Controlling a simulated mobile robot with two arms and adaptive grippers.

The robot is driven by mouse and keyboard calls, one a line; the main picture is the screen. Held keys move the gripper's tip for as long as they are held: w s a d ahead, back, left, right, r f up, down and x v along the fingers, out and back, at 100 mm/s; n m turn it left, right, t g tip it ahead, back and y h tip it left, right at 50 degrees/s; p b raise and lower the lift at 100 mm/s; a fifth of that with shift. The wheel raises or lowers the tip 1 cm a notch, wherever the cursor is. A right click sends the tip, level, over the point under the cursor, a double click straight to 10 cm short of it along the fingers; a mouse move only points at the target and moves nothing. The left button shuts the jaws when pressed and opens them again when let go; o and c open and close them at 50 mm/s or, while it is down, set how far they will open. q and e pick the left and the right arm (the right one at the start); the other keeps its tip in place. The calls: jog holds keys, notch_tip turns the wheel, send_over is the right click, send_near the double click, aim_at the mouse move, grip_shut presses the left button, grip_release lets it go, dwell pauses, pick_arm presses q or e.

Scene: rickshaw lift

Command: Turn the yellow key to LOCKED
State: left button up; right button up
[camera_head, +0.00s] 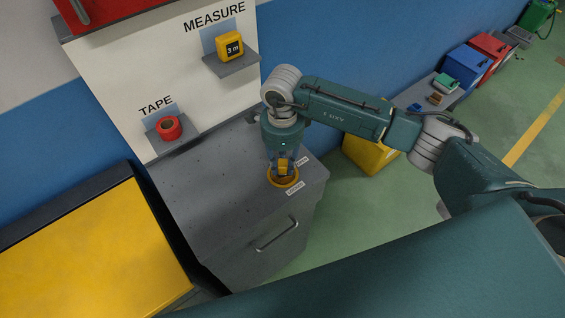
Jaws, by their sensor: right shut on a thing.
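The yellow key (283,168) stands in a round orange-yellow base (285,182) on the right end of the grey cabinet top. My right gripper (282,161) points down over the base and is shut on the key. The gripper hides much of the key, so its exact turn angle is hard to tell. One small white label (295,188) lies at the front of the base and seems to read LOCKED. Another white label (303,161) lies at its back right; its text is too small to read. My left gripper is not in view.
The grey cabinet (215,205) has a drawer handle (277,234) in front. A white board behind holds a red tape roll (169,128) and a yellow measure (230,46) on small shelves. A yellow-topped box (90,255) stands left. A yellow bin (368,152) stands right, beyond green floor.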

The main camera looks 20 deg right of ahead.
jog(key=m, duration=0.3)
grip_shut()
jog(key=shift+m, duration=0.3)
jog(key=m, duration=0.3)
jog(key=shift+m, duration=0.3)
jog(key=m, duration=0.3)
jog(key=shift+m, duration=0.3)
